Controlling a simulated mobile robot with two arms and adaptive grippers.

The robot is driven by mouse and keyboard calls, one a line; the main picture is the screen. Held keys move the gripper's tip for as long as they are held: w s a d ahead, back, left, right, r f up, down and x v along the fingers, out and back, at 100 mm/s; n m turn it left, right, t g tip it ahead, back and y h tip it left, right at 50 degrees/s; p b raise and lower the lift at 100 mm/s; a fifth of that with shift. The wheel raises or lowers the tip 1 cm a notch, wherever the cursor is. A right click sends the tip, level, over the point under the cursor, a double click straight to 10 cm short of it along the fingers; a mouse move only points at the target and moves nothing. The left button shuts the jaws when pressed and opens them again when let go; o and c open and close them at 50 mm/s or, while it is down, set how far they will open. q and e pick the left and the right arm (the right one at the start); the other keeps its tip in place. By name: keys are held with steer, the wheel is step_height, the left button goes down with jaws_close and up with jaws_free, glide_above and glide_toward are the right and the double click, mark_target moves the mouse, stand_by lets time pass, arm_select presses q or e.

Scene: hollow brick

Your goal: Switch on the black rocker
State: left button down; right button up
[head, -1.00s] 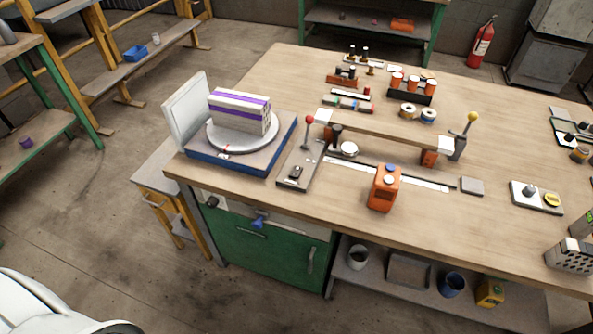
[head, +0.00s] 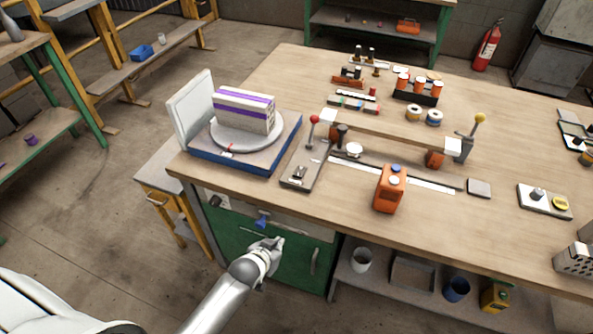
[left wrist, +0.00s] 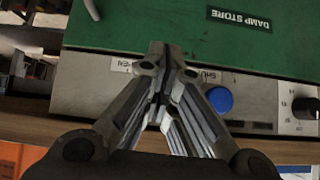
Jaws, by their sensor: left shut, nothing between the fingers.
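A small black switch (head: 299,172), which looks like the rocker, sits on a grey plate (head: 311,179) near the table's front left edge. A red-balled lever (head: 313,131) stands on the plate's far part. Which way the rocker is tipped is too small to tell. My left gripper (head: 278,243) is shut and empty, in front of the green cabinet and below the table edge, apart from the switch. In the left wrist view its fingers (left wrist: 163,62) meet before a grey strip with a blue knob (left wrist: 220,100) and a black dial (left wrist: 305,108). My right gripper is out of view.
A turntable (head: 245,137) with a purple-striped block stands left of the plate. An orange box (head: 389,189) stands to its right. The green cabinet door (head: 300,255), its handle and the table's front edge (head: 345,208) are near my left arm.

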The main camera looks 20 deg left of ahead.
arm_select(q)
steer(key=w+r+t, duration=0.1)
steer(key=w+r, duration=0.1)
steer(key=r, duration=0.2)
steer(key=w+r+t, duration=0.1)
steer(key=w+r, duration=0.1)
steer(key=r, duration=0.3)
steer(key=w+r, duration=0.2)
steer(key=r, duration=0.2)
steer(key=shift+w+r+t, duration=0.1)
steer(key=shift+r+t, duration=0.1)
steer(key=shift+t, duration=0.2)
step_height(320, 180, up, 10)
steer(key=w+t, duration=0.2)
steer(key=shift+r+n+b, duration=0.15)
steer(key=shift+n+b, duration=0.15)
steer(key=shift+n, duration=0.1)
steer(key=shift+w, duration=0.15)
steer(key=p, duration=0.1)
glide_above(300, 171)
steer(key=s, duration=0.3)
step_height(300, 171, down, 4)
steer(key=shift+w+r, duration=0.15)
steer(key=shift+r, duration=0.1)
step_height(300, 171, down, 2)
steer(key=shift+f, duration=1.1)
